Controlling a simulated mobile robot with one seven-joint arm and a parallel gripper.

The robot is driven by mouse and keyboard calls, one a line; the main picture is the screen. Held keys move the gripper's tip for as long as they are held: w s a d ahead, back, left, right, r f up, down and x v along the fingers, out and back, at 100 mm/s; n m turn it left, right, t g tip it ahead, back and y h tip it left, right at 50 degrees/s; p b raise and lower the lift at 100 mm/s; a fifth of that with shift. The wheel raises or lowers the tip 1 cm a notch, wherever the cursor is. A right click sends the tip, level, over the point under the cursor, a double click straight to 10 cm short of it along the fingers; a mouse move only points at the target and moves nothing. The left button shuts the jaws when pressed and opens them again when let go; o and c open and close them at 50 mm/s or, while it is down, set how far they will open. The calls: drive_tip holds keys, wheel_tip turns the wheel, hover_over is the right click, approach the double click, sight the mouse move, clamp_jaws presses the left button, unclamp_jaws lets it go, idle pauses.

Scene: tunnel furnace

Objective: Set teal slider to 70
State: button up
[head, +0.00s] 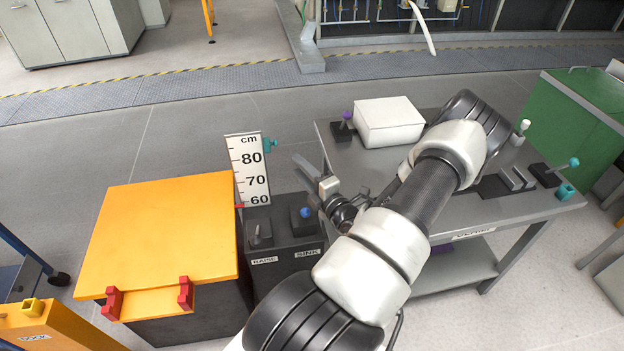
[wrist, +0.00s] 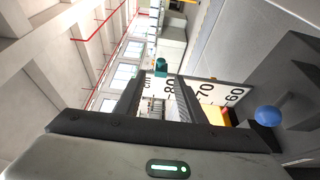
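The teal slider (head: 270,145) sits at the right edge of an upright white scale (head: 250,178) marked cm, 80, 70 and 60. It is near the top, slightly above the 80 mark. My gripper (head: 309,170) is to the right of the scale and a little below the slider's height, apart from it. In the wrist view my gripper (wrist: 160,82) has its fingers spread with nothing between them. The slider (wrist: 161,66) shows beyond the fingertips, and the scale (wrist: 212,92) lies sideways, partly hidden by a finger.
A dark box below the scale carries a blue-knobbed lever (head: 305,213) labelled SINK and a lever (head: 260,236) labelled RAISE. An orange-topped box (head: 165,235) stands left. The grey table (head: 455,210) at right holds a white box (head: 388,122) and a teal-knobbed lever (head: 573,162).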

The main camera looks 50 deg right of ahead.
drive_tip(key=shift+p+v, duration=0.55)
drive_tip(key=shift+v, duration=2.15)
